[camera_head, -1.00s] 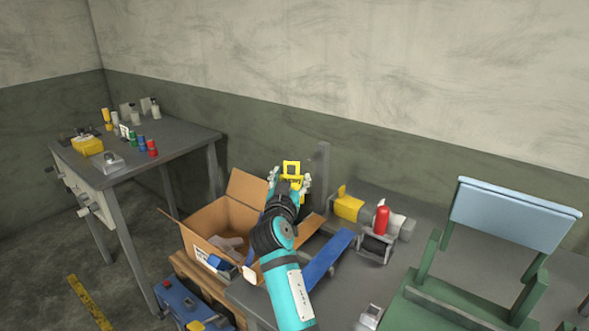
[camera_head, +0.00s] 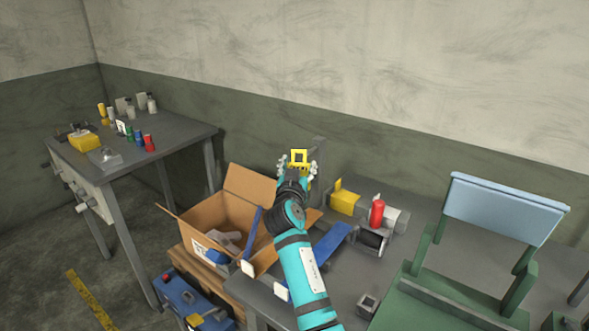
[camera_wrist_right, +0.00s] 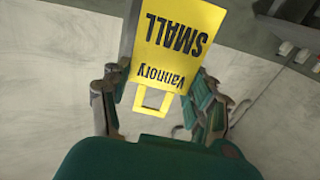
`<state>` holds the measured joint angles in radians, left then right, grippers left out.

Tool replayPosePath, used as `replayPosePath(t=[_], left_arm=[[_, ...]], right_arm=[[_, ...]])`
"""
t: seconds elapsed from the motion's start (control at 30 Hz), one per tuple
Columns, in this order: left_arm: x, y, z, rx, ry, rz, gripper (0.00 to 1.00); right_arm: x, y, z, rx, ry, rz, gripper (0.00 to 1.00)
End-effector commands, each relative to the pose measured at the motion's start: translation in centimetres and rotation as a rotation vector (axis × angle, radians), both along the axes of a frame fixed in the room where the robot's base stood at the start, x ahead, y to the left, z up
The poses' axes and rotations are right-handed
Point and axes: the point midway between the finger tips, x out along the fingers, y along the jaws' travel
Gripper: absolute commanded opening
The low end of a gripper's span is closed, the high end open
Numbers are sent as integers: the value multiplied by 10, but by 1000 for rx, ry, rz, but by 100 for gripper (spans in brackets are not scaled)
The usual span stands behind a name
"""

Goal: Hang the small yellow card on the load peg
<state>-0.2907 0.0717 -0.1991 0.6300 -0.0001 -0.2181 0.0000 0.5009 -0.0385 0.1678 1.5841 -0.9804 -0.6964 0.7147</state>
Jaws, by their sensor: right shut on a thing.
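In the right wrist view the card (camera_wrist_right: 175,40) reads "SMALL" and "Vannory" upside down. Its open loop lies between the fingers of my right gripper (camera_wrist_right: 158,108), which is shut on the card. A grey upright post (camera_head: 319,155) stands just right of and behind the card. A grey bar also shows beside the card in the wrist view (camera_wrist_right: 131,30). I cannot make out the load peg. My left gripper is out of view.
An open cardboard box (camera_head: 190,226) stands left of my right arm. A green chair-like frame (camera_head: 425,295) is farther right.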

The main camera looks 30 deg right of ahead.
Motion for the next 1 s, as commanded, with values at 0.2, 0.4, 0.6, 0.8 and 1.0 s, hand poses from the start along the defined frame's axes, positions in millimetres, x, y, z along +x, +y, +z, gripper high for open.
replayPosePath(t=[0.2, 0.4, 0.6, 0.8, 1.0], left_arm=[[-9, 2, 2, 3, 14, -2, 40], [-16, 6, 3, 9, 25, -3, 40], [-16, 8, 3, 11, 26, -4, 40], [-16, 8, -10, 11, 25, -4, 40], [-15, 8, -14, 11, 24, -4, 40]], right_arm=[[5, -13, 0, -1, -1, -1, 47], [10, -24, -2, 0, 1, -1, 47], [14, -35, -4, 0, 0, -1, 47], [18, -43, -12, 1, -1, 0, 47], [18, -45, -13, 1, -1, -1, 47]])
